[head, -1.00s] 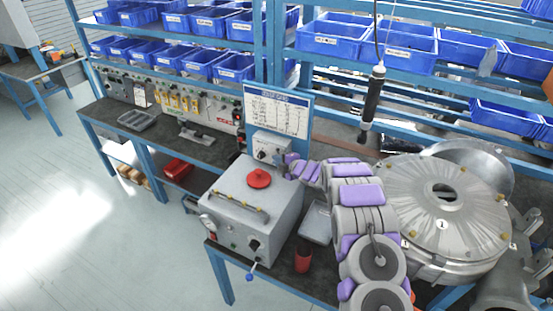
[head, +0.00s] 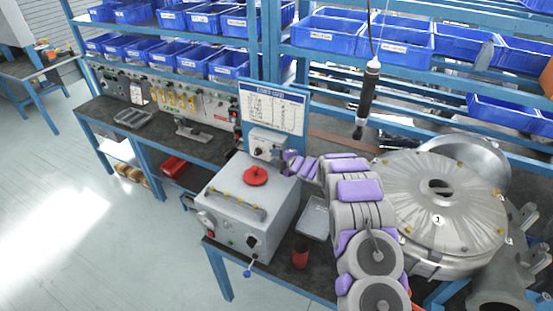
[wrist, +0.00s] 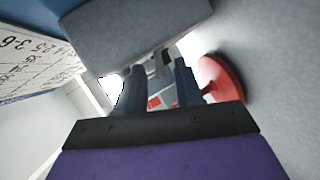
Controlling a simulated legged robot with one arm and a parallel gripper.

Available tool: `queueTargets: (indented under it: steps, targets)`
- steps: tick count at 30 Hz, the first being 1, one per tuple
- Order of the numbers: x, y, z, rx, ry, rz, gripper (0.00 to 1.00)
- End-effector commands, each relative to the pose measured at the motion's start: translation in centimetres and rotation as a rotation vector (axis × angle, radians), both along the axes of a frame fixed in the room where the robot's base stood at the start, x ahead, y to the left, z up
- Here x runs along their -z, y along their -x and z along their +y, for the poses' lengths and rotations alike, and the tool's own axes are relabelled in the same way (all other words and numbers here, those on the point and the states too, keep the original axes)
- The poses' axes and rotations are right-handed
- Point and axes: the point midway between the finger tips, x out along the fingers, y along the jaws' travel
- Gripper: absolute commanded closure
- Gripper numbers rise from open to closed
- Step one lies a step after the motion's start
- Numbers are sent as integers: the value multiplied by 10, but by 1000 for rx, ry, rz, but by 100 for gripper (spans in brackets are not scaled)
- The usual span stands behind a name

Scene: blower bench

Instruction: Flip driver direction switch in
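A black driver (head: 367,95) hangs upright on a cable above the bench, to the right of my gripper and apart from it. Its direction switch is too small to make out. My gripper (head: 283,157) is beside a small grey control box (head: 266,143) with a dark knob on its front; I cannot tell whether they touch. In the wrist view my two dark fingers (wrist: 159,66) stand apart with nothing clearly held between them. A grey block-like surface (wrist: 140,28) is close above the fingers, and a red disc (wrist: 222,77) shows to their right.
A large grey box (head: 245,205) with a red knob (head: 255,176) and a handle stands below my gripper. A round metal housing (head: 440,200) is to the right. A red cup (head: 300,255) and a grey tray (head: 316,217) are on the bench. Blue bins (head: 330,37) fill the shelves.

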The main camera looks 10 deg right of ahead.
Motion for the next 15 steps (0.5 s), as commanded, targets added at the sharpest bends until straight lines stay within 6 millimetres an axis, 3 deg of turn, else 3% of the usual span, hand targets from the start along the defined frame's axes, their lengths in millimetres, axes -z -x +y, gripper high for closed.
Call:
queueTargets:
  steps: [8, 15]
  targets:
    - [0, 1, 0, -2, 0, 1, 64]
    - [-8, 17, -10, -2, -1, -2, 64]
